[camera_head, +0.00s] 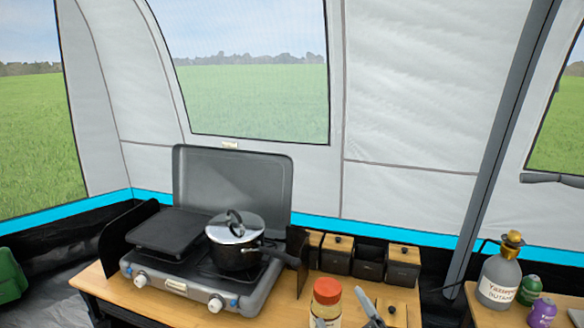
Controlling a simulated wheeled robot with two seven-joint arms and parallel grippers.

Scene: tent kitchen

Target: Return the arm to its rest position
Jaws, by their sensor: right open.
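My right gripper (346,307) is at the bottom edge, right of centre, and only its grey finger ends show. It is open, low at the front of the wooden table (124,299). A jar with a red lid (327,291) stands beside the fingers, its lower part cut off by the frame. I cannot tell whether the fingers touch it. The rest of my right arm is out of view. My left gripper is not in view.
A camping stove (172,283) holds a lidded pot (236,258) and a dark griddle (171,232). Several dark boxes with wooden lids (337,255) stand right of it. A side table at right holds a grey butane bottle (498,278), a green canister (529,289) and a purple canister (540,313).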

